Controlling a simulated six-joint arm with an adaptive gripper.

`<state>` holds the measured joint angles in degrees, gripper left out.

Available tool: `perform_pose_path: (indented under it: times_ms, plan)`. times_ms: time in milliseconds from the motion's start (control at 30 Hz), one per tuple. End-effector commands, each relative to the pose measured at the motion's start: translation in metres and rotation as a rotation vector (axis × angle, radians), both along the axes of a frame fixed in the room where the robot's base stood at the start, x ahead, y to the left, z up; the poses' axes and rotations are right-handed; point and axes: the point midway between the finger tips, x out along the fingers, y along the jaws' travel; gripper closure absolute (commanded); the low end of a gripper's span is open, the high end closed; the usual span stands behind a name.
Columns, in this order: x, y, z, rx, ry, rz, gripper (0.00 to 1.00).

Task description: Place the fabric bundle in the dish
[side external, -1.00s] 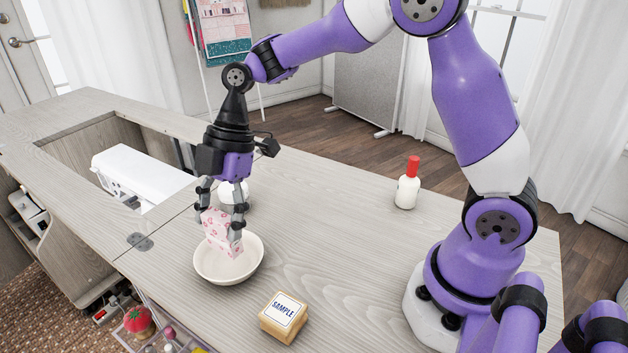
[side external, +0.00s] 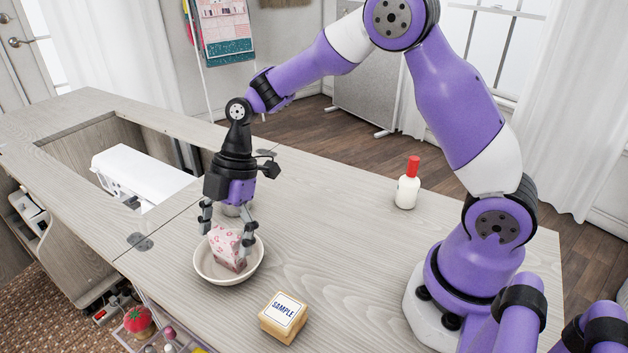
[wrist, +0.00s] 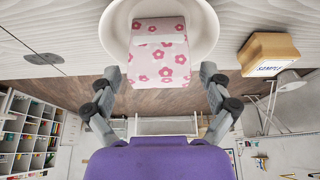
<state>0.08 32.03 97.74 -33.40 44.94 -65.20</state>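The fabric bundle (side external: 226,250) is a pink and white block with a flower print. It sits in the shallow cream dish (side external: 202,274), tilted in the side view. My gripper (side external: 224,243) is low over the dish, with one finger on each side of the bundle. In the wrist view the fingers of my gripper (wrist: 161,75) are spread, with a gap on both sides of the bundle.
A wooden block marked SAMPLE (side external: 283,318) stands in front and to the right of the dish. A white bottle with a red cap (side external: 408,184) stands farther right.

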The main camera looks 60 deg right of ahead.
Motion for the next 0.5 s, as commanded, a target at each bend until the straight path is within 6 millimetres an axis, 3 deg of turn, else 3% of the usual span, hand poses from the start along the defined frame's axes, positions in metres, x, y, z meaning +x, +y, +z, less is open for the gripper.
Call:
perform_pose_path:
  times_ms: [333, 500]
  plan:
    - [0.0, 0.0, 0.002, 0.0, -0.001, 0.0, 0.04]
    - [0.001, -0.007, 0.02, 0.002, -0.004, -0.002, 0.04]
